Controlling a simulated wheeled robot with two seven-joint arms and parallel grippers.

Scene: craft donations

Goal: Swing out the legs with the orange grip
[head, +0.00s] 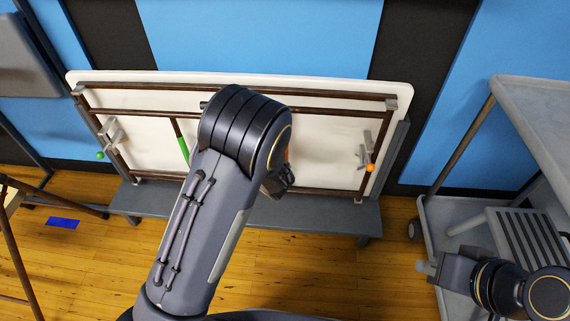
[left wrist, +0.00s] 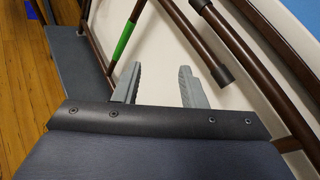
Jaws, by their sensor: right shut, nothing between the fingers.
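A folded table (head: 330,135) stands on its edge, its white underside and brown legs facing me. The orange grip (head: 287,154) shows only as a sliver beside my left arm, which hides most of that leg set. A green grip (head: 183,149) is on the other leg set, and also shows in the left wrist view (left wrist: 123,42). A latch with an orange knob (head: 370,168) is at the right, one with a green knob (head: 100,155) at the left. My left gripper (left wrist: 158,76) is open and empty near the underside. My right gripper (head: 426,267) is shut and empty, away from the table.
A low grey bench (head: 270,217) runs under the table. A grey cart (head: 520,100) with shelves stands at the right, close to my right arm. A blue mark (head: 62,222) lies on the wooden floor at the left. Floor in front of the bench looks clear.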

